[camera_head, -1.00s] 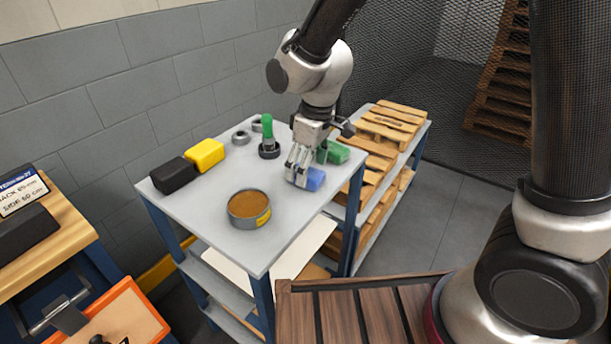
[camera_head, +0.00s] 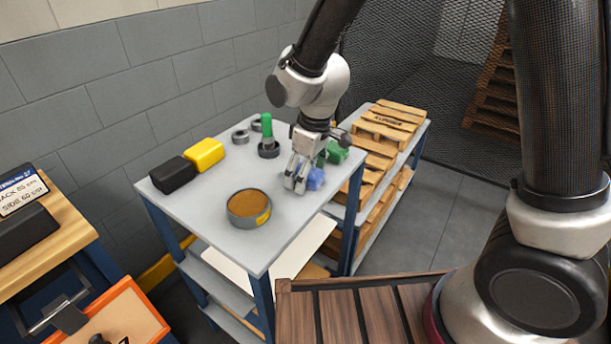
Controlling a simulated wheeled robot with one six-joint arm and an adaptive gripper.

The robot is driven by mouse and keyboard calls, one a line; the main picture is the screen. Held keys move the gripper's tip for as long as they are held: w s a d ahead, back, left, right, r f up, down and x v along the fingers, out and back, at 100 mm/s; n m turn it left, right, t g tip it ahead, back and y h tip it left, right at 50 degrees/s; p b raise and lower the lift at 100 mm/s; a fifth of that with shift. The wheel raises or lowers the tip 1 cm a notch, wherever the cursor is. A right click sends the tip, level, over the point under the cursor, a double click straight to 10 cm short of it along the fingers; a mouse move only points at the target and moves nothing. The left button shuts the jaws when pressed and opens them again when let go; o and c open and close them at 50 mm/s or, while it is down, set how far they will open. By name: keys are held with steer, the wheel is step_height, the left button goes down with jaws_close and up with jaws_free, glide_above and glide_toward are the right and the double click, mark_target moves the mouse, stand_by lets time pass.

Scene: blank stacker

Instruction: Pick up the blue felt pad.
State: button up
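The blue felt pad (camera_head: 316,178) lies near the right edge of the grey table top (camera_head: 210,210). My gripper (camera_head: 296,184) points down at the pad's left end, with its fingertips low near the table surface. The fingers cover part of the pad, and a little blue shows between them. I cannot tell whether they press on the pad or only stand around or in front of it.
A green block (camera_head: 336,153) lies just behind the pad. A round tin (camera_head: 249,208) stands front left. A green-handled tool (camera_head: 268,135), grey rings (camera_head: 240,136), a yellow block (camera_head: 205,154) and a black block (camera_head: 174,175) are further back. Pallets (camera_head: 385,125) stand right.

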steer(key=c, duration=0.9)
steer(key=shift+o, duration=0.2)
steer(key=shift+s, duration=0.1)
